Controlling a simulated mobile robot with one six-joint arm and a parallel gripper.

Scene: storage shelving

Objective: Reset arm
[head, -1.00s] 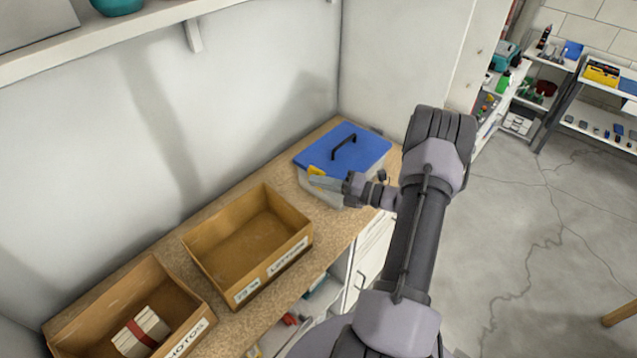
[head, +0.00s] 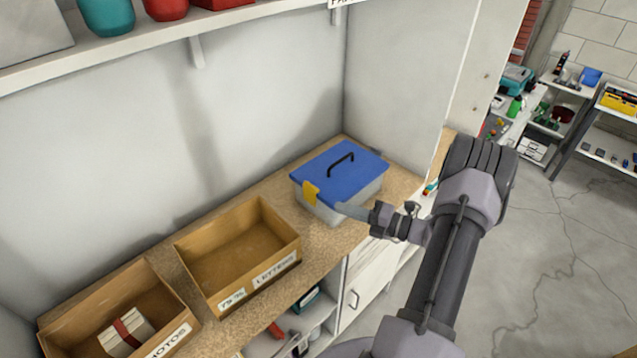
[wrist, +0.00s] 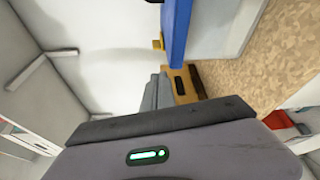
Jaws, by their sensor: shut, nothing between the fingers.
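My gripper (head: 350,210) is shut and empty. In the head view it is in front of a clear storage box (head: 334,208) with a blue lid (head: 345,172), a black handle and a yellow latch (head: 310,192). The fingertips overlap the box's front in the picture; I cannot tell whether they touch it. In the wrist view the grey fingers (wrist: 157,92) show below the blue lid (wrist: 176,30) and the yellow latch (wrist: 158,42).
An empty cardboard box (head: 238,297) labelled "LETTERS" and a box (head: 175,335) labelled "PHOTOS" with a tied bundle (head: 127,333) stand left on the counter (head: 330,245). A shelf (head: 150,36) with pots hangs above. Open floor (head: 540,260) lies to the right.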

